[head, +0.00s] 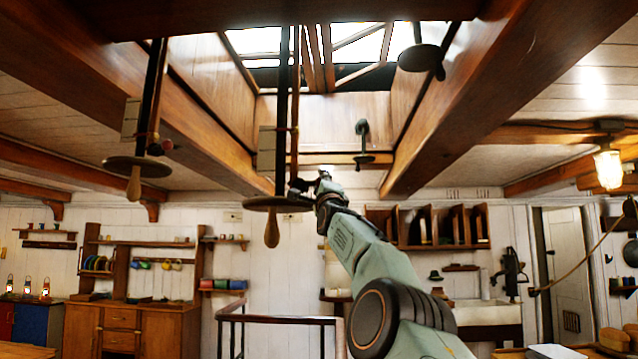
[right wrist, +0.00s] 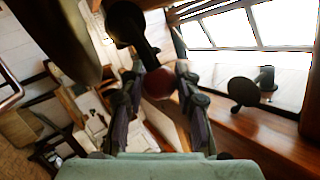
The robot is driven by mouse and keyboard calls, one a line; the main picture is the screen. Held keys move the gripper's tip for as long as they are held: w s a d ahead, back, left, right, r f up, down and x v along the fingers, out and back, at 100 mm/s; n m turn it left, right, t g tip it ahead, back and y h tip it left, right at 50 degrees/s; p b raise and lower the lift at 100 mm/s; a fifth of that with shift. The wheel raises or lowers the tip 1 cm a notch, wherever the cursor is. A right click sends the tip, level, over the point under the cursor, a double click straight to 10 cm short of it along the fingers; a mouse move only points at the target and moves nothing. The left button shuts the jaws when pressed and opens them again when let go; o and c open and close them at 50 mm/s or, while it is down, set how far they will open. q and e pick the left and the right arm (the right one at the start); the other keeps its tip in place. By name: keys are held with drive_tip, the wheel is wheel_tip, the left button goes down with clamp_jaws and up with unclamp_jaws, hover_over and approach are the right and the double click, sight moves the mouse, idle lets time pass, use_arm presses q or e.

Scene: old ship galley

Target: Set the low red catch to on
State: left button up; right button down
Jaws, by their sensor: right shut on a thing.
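The low red catch shows in the right wrist view as a dark red knob (right wrist: 158,83) on a short dark lever, between the two fingers of my right gripper (right wrist: 160,74). The gripper is shut on the knob. In the head view my right gripper (head: 308,186) reaches up to the lower hanging rod, just above its dark disc (head: 278,204), and hides the knob there. A pale plate (head: 266,150) is fixed to this rod. I cannot read any on or off mark. My left gripper is not in view.
A similar hanging rod with a disc (head: 137,167) and a red knob (head: 167,145) is at the left. Ceiling beams (head: 475,85) flank the opening. A railing (head: 280,319) stands below.

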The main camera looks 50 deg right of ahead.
drive_tip(key=shift+f, duration=0.15)
drive_tip(key=c, duration=0.9)
unclamp_jaws()
drive_tip(key=shift+d, duration=0.1)
drive_tip(key=shift+c, duration=0.2)
